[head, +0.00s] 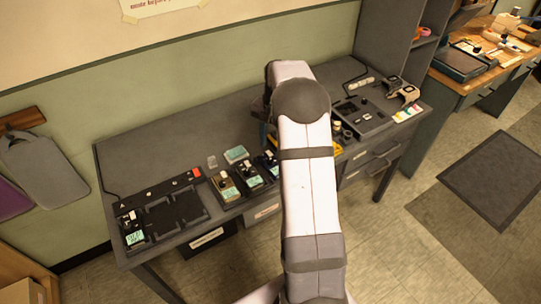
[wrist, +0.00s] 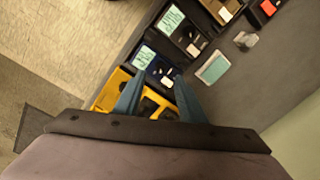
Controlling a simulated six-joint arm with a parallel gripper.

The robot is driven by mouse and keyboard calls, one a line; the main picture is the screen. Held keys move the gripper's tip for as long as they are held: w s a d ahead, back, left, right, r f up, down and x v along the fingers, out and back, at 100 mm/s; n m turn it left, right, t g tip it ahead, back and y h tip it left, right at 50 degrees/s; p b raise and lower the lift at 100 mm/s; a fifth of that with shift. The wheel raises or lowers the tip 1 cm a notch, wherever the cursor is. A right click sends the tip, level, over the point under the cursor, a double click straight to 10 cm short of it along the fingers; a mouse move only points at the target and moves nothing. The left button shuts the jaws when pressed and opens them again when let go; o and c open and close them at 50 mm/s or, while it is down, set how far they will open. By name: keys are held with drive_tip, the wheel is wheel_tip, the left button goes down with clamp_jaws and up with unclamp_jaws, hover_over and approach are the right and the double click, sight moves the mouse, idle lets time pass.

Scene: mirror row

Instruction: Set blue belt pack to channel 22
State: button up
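The blue belt pack (wrist: 152,66), a dark blue unit with a pale green screen and small controls, lies on the desk in the wrist view, just beyond my fingertips. Its screen text is too small to read. In the head view the blue belt pack (head: 267,161) is partly hidden behind my arm. My gripper (wrist: 158,80) has two teal fingers spread apart with nothing held between them. Their tips appear over the near edge of the blue pack; I cannot tell whether they touch it.
A green-dark belt pack (head: 249,176) and a tan one (head: 223,187) stand left of the blue one. A dark charging dock (head: 165,213) fills the desk's left end. The desk's back strip is mostly clear.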

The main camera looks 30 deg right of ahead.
sight(270, 161)
drive_tip(key=shift+w+a+f+p, duration=0.15)
drive_tip(key=shift+f+p, duration=0.45)
drive_tip(key=shift+f, duration=1.25)
drive_tip(key=shift+w+d+f+p, duration=0.15)
drive_tip(key=shift+f+p, duration=0.4)
drive_tip(key=shift+f, duration=1.25)
drive_tip(key=shift+a, duration=0.1)
clamp_jaws()
